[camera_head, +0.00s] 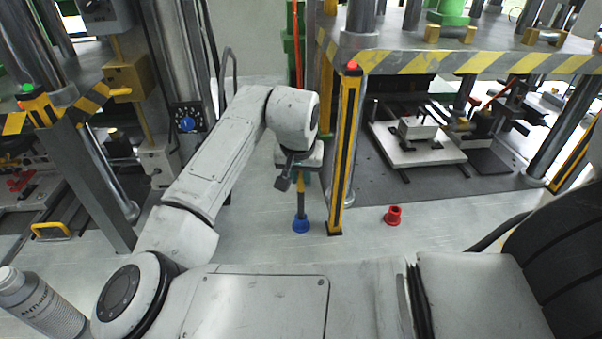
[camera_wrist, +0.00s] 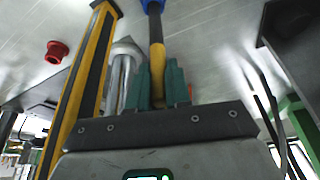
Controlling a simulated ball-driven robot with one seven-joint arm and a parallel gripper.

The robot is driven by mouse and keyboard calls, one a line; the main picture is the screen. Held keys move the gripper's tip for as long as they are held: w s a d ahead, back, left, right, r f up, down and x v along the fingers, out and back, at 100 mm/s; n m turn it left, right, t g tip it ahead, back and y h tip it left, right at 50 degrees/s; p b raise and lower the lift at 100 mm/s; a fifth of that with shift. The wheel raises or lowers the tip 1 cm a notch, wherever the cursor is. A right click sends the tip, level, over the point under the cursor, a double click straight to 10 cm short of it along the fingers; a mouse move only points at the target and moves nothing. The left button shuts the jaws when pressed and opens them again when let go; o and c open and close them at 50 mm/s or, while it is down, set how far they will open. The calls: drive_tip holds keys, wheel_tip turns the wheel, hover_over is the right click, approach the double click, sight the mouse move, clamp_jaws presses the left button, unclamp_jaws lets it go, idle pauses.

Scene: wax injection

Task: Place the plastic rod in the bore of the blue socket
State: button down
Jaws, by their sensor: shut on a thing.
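My gripper (camera_head: 301,177) points down in the head view. In the wrist view its green fingers (camera_wrist: 158,85) are shut on the plastic rod (camera_wrist: 157,58), which is yellow near the fingers and dark grey further down. The rod (camera_head: 301,205) hangs about upright in the head view. The blue socket (camera_head: 301,227) stands on the floor straight below, and the rod's lower end meets it in the picture. In the wrist view the blue socket (camera_wrist: 152,4) is cut by the top edge. I cannot tell whether the rod's tip is inside the bore or just at its rim.
A yellow-and-black post (camera_head: 346,150) stands close to the right of my gripper. A red socket (camera_head: 393,215) sits on the floor to the right. A striped press table (camera_head: 470,62) is at the back right, with a white plate (camera_head: 420,150) beneath. Floor in front of the blue socket is clear.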

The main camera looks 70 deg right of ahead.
drive_tip(key=c, duration=1.1)
unclamp_jaws()
drive_tip(key=shift+f, duration=0.1)
drive_tip(key=shift+o, duration=0.2)
drive_tip(key=v, duration=1.2)
drive_tip(key=shift+b, duration=0.4)
